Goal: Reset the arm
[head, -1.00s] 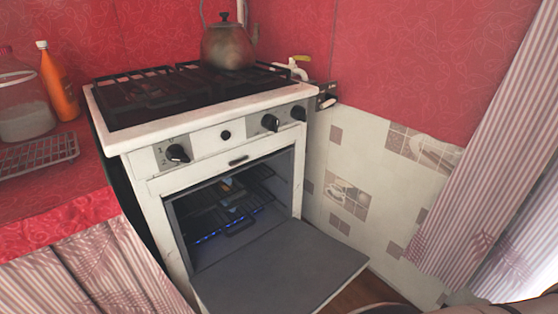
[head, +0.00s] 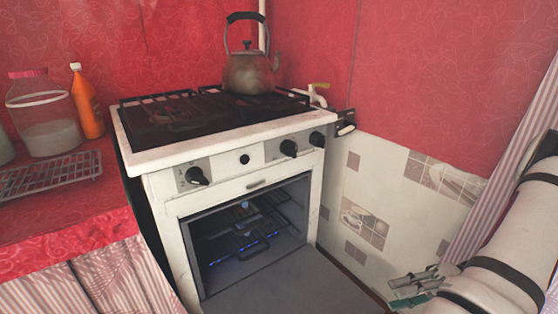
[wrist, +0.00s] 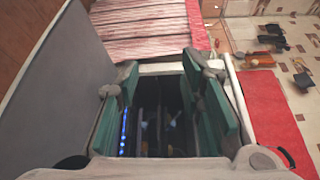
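My gripper (head: 412,290) shows at the lower right of the head view, to the right of the open oven and apart from it. In the wrist view my gripper (wrist: 165,90) has its two teal-padded fingers wide apart, with nothing held between them. The white stove (head: 170,200) stands in the middle of the head view. Its oven door (head: 290,295) is lowered open, and blue flames (head: 245,250) glow inside below a dark rack. The blue glow also shows between the fingers in the wrist view (wrist: 123,130).
A kettle (head: 250,72) stands on the hob. On the red counter at left are an orange bottle (head: 86,105), a jar (head: 45,118) and a wire rack (head: 50,178). The tiled wall (head: 385,205) is close at right, with a striped curtain (head: 485,215).

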